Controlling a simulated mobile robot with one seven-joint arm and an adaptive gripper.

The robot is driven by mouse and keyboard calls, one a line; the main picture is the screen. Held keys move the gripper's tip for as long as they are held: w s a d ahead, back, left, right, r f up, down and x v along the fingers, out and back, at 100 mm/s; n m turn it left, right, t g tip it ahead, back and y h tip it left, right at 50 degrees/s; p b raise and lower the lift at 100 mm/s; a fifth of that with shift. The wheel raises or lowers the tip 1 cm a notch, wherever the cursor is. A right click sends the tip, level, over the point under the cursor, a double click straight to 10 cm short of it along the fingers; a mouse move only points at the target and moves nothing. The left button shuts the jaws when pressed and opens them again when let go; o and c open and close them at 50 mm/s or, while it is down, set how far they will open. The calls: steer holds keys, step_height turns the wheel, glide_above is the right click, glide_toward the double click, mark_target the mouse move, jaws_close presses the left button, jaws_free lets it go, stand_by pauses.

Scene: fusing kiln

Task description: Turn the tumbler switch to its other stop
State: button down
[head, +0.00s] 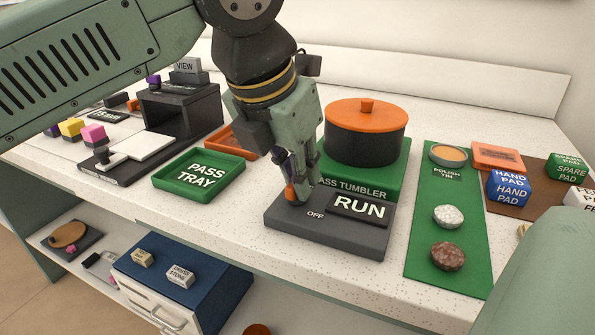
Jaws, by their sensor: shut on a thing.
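The tumbler switch is a dark grey base (345,239) at the front middle of the bench in the head view. It carries an OFF label on its left and a raised black RUN plate (360,207) on its right. A small orange-tipped piece (290,194) shows at the OFF side, between my fingers. My gripper (298,192) points down over the left part of the base and is shut on this piece, which looks like the switch's lever. The fingers hide most of it. The tumbler, a black drum with an orange lid (366,112), stands behind on a green base.
A green PASS TRAY (199,175) lies left of the switch. A green mat (440,270) with stones and a polish tin (448,154) lies to the right, beside blue hand pads (508,188). A dark viewing stand (180,112) is at back left. Speckled worktop is clear around the switch.

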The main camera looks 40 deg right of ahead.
steer(key=shift+s+f+n+t, duration=0.15)
steer(key=shift+n+t, duration=0.15)
steer(key=shift+n, duration=0.8)
steer(key=c, duration=1.6)
jaws_free()
steer(key=shift+p, duration=0.3)
steer(key=v, duration=1.2)
steer(key=shift+d, duration=0.15)
